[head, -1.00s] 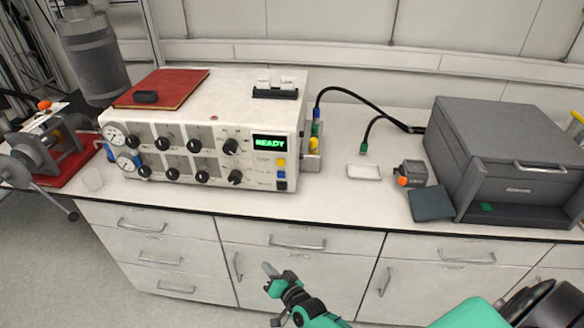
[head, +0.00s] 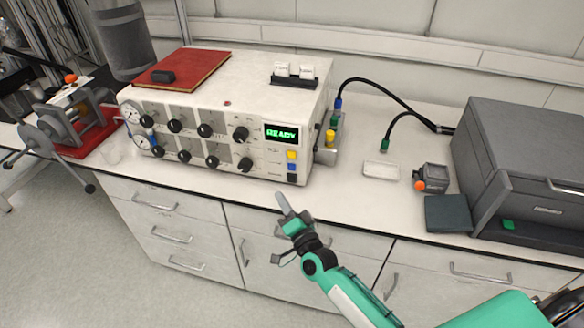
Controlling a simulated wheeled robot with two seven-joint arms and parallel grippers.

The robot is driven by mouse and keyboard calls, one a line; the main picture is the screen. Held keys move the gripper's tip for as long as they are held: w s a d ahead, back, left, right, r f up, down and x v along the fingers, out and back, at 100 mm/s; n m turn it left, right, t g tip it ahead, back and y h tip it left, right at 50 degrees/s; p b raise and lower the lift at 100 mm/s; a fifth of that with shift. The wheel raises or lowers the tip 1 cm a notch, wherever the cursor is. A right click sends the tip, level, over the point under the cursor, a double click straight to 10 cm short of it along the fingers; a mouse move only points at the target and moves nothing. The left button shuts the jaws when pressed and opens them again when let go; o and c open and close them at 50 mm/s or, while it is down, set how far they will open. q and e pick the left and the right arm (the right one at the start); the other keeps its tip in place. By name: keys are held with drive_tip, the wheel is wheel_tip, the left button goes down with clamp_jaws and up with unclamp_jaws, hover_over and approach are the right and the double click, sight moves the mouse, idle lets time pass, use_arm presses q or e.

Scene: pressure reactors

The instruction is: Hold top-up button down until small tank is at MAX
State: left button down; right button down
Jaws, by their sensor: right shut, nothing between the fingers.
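A cream control unit (head: 225,92) with gauges, knobs and a green READY display (head: 282,133) stands on the bench. A yellow button (head: 292,155), a blue button (head: 292,167) and a dark button (head: 292,178) sit in a column under the display. Their labels are too small to read, so I cannot tell which is the top-up button. I cannot make out a small tank with a MAX mark. My right gripper (head: 284,204) is shut and empty, its tip pointing up in front of the bench edge, below the buttons and apart from them. My left gripper is out of view.
A red book (head: 205,66) with a dark block lies on the unit. Yellow and green fittings (head: 331,138) and black cables are at its right side. A white tray (head: 381,171), a small orange-knobbed device (head: 430,179) and a grey box (head: 535,150) stand further right.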

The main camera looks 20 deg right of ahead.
sight(292, 167)
drive_tip(key=w+d+b, duration=0.1)
drive_tip(key=w, duration=0.1)
drive_tip(key=w+d+b, duration=0.1)
drive_tip(key=w, duration=0.1)
drive_tip(key=w+d+b, duration=0.1)
drive_tip(key=w+d, duration=0.1)
drive_tip(key=shift+w+d+f, duration=0.1)
drive_tip(key=shift+f, duration=0.05)
drive_tip(key=shift+w+d+b, duration=0.35)
drive_tip(key=shift+w+d, duration=0.05)
drive_tip(key=shift+w, duration=0.15)
idle(1.4)
drive_tip(key=shift+w, duration=0.1)
drive_tip(key=shift+w+d, duration=0.2)
drive_tip(key=shift+w, duration=0.05)
drive_tip(key=shift+w+d+b, duration=0.25)
drive_tip(key=shift+w+b, duration=0.1)
drive_tip(key=shift+b, duration=0.1)
idle(4.5)
